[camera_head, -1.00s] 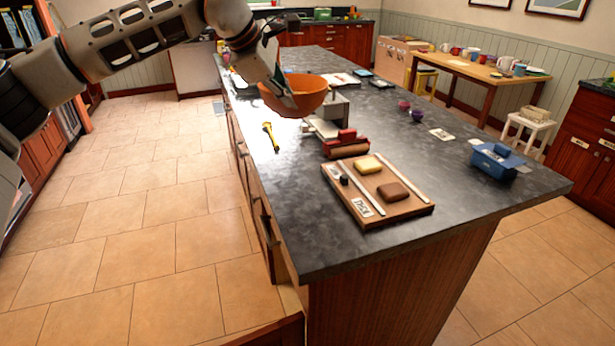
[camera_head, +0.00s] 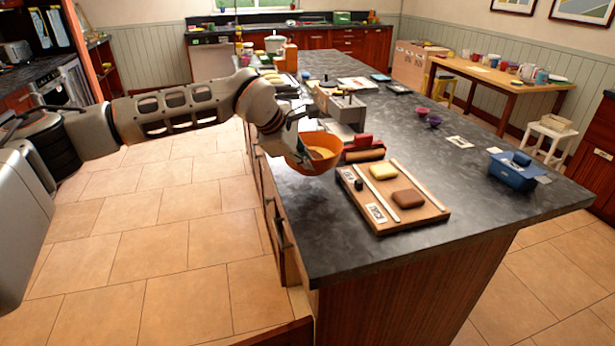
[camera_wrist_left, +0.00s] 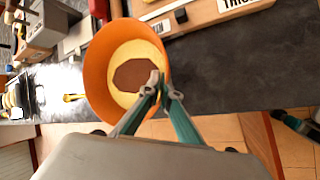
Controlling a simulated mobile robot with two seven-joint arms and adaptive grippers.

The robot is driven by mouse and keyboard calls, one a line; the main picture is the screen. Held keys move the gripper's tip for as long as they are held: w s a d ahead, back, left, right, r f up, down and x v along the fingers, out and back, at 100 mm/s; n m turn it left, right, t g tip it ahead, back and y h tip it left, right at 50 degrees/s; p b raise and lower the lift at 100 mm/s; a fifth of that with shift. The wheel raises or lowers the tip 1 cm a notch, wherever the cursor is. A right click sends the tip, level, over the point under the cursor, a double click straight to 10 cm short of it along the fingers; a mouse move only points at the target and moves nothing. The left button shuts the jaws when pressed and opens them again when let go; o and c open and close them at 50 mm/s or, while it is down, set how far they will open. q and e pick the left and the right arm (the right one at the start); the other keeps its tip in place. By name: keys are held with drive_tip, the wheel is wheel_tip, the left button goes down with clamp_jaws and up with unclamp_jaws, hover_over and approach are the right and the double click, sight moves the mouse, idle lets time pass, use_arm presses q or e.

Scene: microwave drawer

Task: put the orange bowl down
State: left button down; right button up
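The orange bowl (camera_head: 323,148) is near the left edge of the dark counter (camera_head: 300,237), close to the wooden tray. My left gripper (camera_head: 305,160) is shut on the bowl's rim. In the left wrist view the fingertips (camera_wrist_left: 161,88) pinch the rim of the bowl (camera_wrist_left: 98,75), which has pale yellow and brown inside. The bowl is tilted in the head view. I cannot tell whether its base touches the counter. A dark and teal part at the right edge of the wrist view may be my right gripper; its fingers cannot be made out.
A blue box (camera_head: 513,172) is at the right. Counter in front of the tray is clear.

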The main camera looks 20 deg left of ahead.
use_arm(q)
drive_tip(key=shift+f, duration=2)
drive_tip(key=shift+f, duration=0.2)
drive_tip(key=c, duration=2.3)
unclamp_jaws()
drive_tip(key=shift+s+a+r, duration=0.1)
drive_tip(key=shift+s+r, duration=0.05)
drive_tip(key=shift+r, duration=0.25)
drive_tip(key=v, duration=1.1)
drive_tip(key=shift+s, duration=0.15)
